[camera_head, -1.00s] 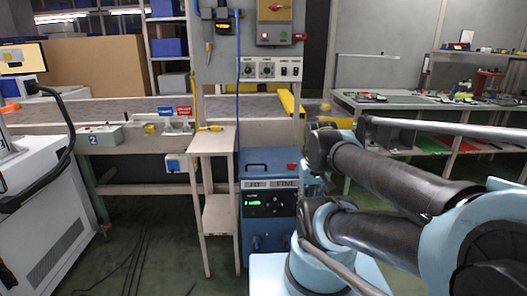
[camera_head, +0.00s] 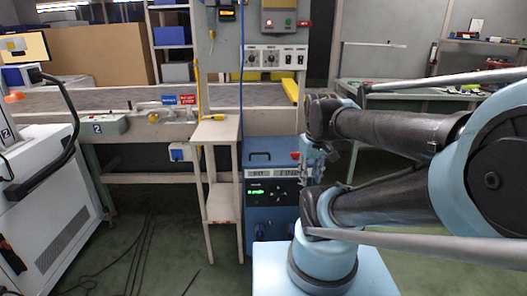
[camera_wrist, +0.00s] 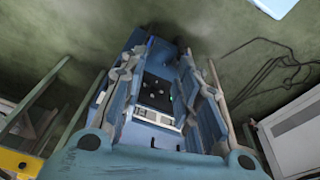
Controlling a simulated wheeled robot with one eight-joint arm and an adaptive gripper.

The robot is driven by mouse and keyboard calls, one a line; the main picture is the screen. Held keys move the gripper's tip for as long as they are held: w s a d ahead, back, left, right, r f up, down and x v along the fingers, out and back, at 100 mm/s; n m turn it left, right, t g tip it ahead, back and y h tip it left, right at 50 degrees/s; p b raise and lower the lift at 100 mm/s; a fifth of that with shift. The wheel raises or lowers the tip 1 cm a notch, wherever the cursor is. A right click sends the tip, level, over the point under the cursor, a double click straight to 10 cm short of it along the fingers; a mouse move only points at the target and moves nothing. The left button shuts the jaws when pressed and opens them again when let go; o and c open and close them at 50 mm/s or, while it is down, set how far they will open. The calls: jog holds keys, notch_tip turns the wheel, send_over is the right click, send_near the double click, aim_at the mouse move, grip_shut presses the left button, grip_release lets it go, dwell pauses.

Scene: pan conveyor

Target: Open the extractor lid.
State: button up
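The extractor appears to be the blue box-shaped unit (camera_head: 271,222) standing on the floor beside the narrow wooden stand. Its front has a dark panel with a green display. Its blue top (camera_head: 268,160) bears a dark handle and looks closed; a red part sits at its right. My gripper (camera_head: 318,160) is at the unit's upper right in the head view, partly hidden by my arm. In the wrist view, my gripper (camera_wrist: 160,62) has its two fingers spread, with the blue unit (camera_wrist: 158,92) showing between and beyond them. I see nothing held, and contact cannot be told.
The narrow wooden stand (camera_head: 216,131) is directly left of the unit. The conveyor bench (camera_head: 110,100) and control panel post (camera_head: 222,75) stand behind. A white machine (camera_head: 40,190) is at left, with cables (camera_head: 140,250) on the floor. A worktable (camera_head: 400,92) is at back right.

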jog(key=w+a+r+n, duration=0.4)
jog(key=w+a+n, duration=0.1)
jog(key=w, duration=0.4)
jog(key=w+a+r+n, duration=0.3)
jog(key=w+a+n, duration=0.25)
jog(key=w, duration=0.35)
jog(key=w+a+r+n, duration=0.4)
jog(key=w+a+n, duration=0.15)
jog(key=w, duration=0.35)
jog(key=shift+m, duration=0.3)
jog(key=w+f, duration=0.1)
jog(key=f, duration=0.4)
jog(key=w+f, duration=0.1)
jog(key=f, duration=0.5)
jog(key=w+f, duration=0.1)
jog(key=f, duration=0.4)
jog(key=shift+w+f, duration=0.1)
jog(key=shift+f, duration=0.25)
jog(key=shift+c, duration=0.6)
grip_shut()
